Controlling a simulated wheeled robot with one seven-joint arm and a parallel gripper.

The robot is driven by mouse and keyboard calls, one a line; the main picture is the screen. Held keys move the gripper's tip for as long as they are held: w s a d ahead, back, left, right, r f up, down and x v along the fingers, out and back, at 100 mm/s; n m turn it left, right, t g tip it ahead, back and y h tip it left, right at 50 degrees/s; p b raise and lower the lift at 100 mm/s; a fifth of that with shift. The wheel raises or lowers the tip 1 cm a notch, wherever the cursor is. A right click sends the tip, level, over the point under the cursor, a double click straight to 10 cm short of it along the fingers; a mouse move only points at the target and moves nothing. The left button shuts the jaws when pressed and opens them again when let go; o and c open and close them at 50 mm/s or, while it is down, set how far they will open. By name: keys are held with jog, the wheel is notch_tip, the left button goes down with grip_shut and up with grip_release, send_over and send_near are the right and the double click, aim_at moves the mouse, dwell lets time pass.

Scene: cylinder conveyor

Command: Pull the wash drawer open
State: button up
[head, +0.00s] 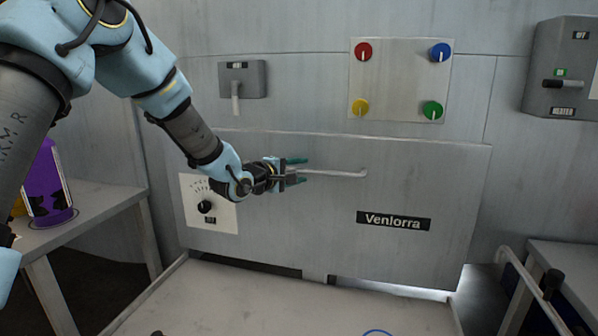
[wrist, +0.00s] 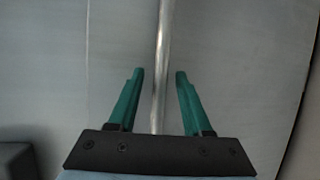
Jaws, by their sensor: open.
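The wash drawer (head: 320,220) is a wide grey metal front with a "Venlorra" label (head: 394,221). Its handle (head: 335,173) is a thin horizontal metal bar, its right end bent into the front. My gripper (head: 303,171) is at the left part of the bar, with green fingers open. In the wrist view the handle (wrist: 161,60) runs between the two open fingertips (wrist: 159,73), with a gap on both sides. The bar's left end is hidden behind my gripper. A tray-like surface (head: 250,300) lies below the drawer front.
Above the front are a panel (head: 385,100) with red, blue, yellow and green knobs and a grey switch box (head: 243,79). A dial plate (head: 209,203) is at left. Side tables stand left (head: 95,205) and right (head: 575,262); a purple container (head: 48,185) is at left.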

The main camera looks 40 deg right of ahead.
jog(key=shift+c, duration=0.2)
grip_shut()
dwell(1.1)
